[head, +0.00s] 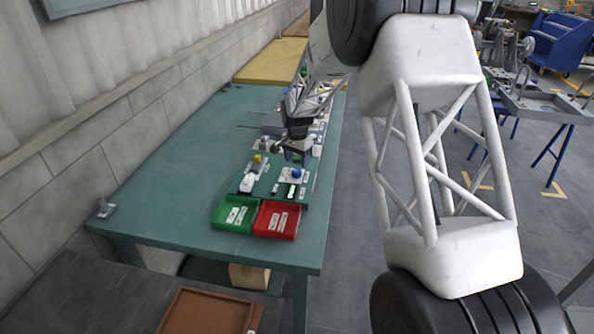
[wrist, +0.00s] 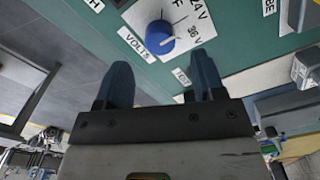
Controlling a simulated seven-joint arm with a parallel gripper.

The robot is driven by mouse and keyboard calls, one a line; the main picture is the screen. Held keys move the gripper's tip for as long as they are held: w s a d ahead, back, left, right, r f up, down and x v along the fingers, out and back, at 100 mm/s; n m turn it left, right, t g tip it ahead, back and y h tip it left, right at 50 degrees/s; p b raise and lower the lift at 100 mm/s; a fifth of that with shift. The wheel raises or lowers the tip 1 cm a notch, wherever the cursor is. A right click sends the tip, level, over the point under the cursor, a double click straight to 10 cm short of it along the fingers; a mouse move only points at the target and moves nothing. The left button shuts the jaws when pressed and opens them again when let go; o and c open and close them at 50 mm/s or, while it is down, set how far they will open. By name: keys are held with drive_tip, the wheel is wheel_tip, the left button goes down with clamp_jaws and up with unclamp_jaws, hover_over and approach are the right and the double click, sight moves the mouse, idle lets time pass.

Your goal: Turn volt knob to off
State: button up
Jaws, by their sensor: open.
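The blue volt knob (wrist: 159,38) sits on a white plate (wrist: 182,62) in the wrist view, beside a "VOLTS" label (wrist: 137,45). The plate carries "24 V", a partly hidden word ending in F, and what looks like "36 V". I cannot tell the knob's pointer setting. My gripper (wrist: 161,84) is open and empty. Its two fingers are apart and below the knob in the picture, not around it. In the head view the blue knob (head: 297,173) is small on the near part of the green panel, with my gripper (head: 296,157) just behind it.
A green tray (head: 235,215) and a red tray (head: 277,220) stand at the table's near end. A yellow knob (head: 258,159) and small labelled parts share the panel. The teal table (head: 180,180) is mostly clear on its left.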

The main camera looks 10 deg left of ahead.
sight(297, 170)
drive_tip(key=shift+f, duration=2.5)
drive_tip(key=shift+c, duration=0.2)
drive_tip(key=c, duration=0.9)
drive_tip(key=shift+n, duration=0.3)
drive_tip(key=n, duration=0.9)
drive_tip(key=shift+a, duration=0.1)
drive_tip(key=shift+n, duration=0.3)
